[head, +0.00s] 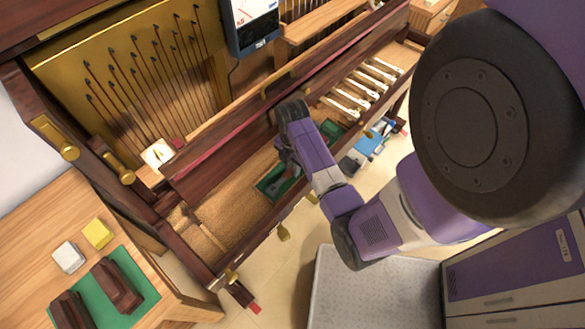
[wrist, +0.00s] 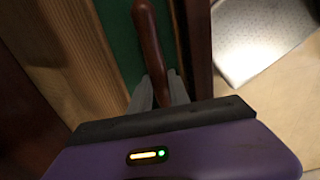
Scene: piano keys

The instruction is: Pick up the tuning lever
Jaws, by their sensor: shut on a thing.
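The tuning lever (wrist: 149,38) shows in the wrist view as a reddish-brown, rounded wooden handle over a green surface (wrist: 117,38). My gripper (wrist: 160,88) has its two grey fingers on either side of the handle's near part and is shut on it. In the head view my forearm reaches down into the opened piano, and I cannot make out the lever there. The green-lined tray (head: 267,187) shows beside my wrist.
Wooden piano rails flank my gripper closely. White keys (head: 352,100) lie to the right. A grey mat (head: 375,290) lies on the floor.

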